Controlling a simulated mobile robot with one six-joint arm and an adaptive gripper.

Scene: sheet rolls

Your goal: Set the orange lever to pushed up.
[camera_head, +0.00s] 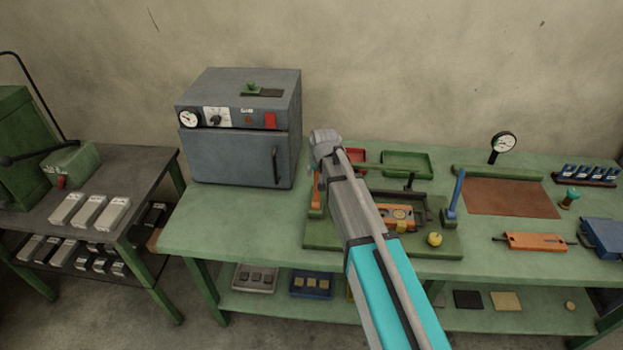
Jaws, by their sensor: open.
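An upright orange piece (316,192), which looks like the orange lever, stands at the left end of a green base board on the bench. My arm passes just to its right and covers part of that area, so I cannot tell its exact setting. A blue lever (455,194) stands upright at the right of the same board (323,236). My arm reaches up from the bottom right and ends in a grey joint above and beside the orange piece. The jaws of my gripper do not show; they seem hidden behind the arm.
A grey oven (240,130) stands at the bench's left. A dark fixture (420,204) with an orange part and a yellow knob (434,239) sit right of my arm. Behind lie red (358,156) and green (407,163) trays. The bench front-left (215,228) is clear.

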